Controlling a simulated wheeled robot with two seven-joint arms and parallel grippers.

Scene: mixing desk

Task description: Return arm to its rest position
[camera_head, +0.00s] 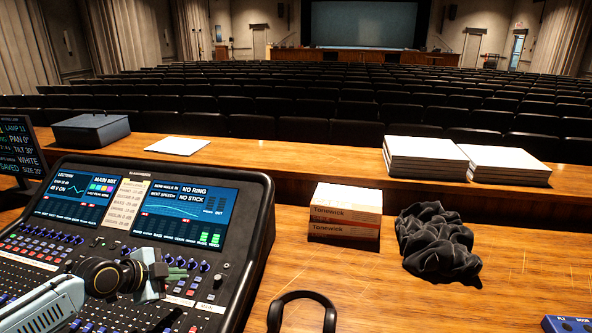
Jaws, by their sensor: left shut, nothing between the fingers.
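My left arm (45,305) comes in from the lower left over the mixing desk (255,235). Its gripper (180,273) is shut and empty, above the rows of knobs and faders, with its fingers pointing right. The gripper and wrist hide part of the controls below. I cannot tell how far above the panel the fingers are. My right gripper is not in view.
Right of the desk are a Tonewick box (345,212), a crumpled black cloth (437,240) and a black curved band (302,296). A blue device (566,324) is at lower right. Paper stacks (425,158) lie on the ledge behind.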

